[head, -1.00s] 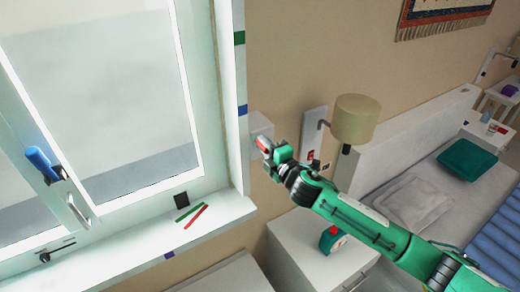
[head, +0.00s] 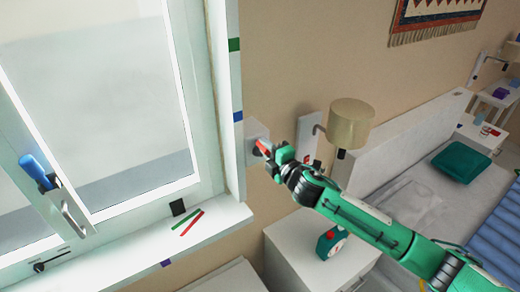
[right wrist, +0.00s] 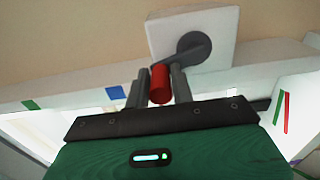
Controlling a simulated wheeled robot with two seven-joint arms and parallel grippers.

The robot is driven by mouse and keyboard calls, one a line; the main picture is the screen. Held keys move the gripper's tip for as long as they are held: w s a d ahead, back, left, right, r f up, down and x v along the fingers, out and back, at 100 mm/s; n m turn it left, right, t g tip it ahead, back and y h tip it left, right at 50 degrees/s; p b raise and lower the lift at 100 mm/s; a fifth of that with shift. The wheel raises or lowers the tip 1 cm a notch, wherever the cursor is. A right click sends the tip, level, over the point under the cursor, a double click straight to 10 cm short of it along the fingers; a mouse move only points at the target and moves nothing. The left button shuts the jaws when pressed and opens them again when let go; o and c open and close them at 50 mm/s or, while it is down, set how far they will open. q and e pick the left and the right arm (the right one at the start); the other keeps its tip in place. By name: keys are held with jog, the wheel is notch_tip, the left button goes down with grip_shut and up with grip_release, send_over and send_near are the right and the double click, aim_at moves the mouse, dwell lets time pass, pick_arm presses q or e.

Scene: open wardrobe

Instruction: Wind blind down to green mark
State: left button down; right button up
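The winder is a pale box (head: 255,130) on the wall right of the window; the right wrist view shows its square plate (right wrist: 215,32) and dark grey crank arm (right wrist: 190,50). My right gripper (head: 268,153) is at the winder. In the right wrist view its fingers (right wrist: 160,88) stand on both sides of the red crank knob (right wrist: 160,84) and look closed on it. A green mark (head: 234,45) is high on the window's right frame. The window pane (head: 120,110) is pale above and greyer below; I cannot tell whether this is the blind. My left gripper is out of view.
A blue mark (head: 238,116) sits lower on the frame. The sill (head: 130,250) holds green and red strips (head: 188,221). A wall lamp (head: 350,123), nightstand (head: 305,250) and bed stand at right.

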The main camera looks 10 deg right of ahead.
jog(key=shift+w+d, duration=0.25)
jog(key=shift+d, duration=0.5)
jog(key=shift+d+f, duration=0.1)
jog(key=shift+o, duration=0.2)
jog(key=shift+w+d+f, duration=0.15)
jog(key=shift+d, duration=0.25)
jog(key=shift+o, duration=0.5)
jog(key=shift+w+d+f, duration=0.1)
jog(key=shift+d, duration=0.1)
jog(key=shift+f, duration=0.1)
jog(key=shift+o, duration=0.7)
jog(key=shift+w+d+f+b, duration=0.1)
jog(key=shift+d+f+b, duration=0.05)
jog(key=shift+d+b, duration=0.2)
jog(key=shift+f, duration=0.1)
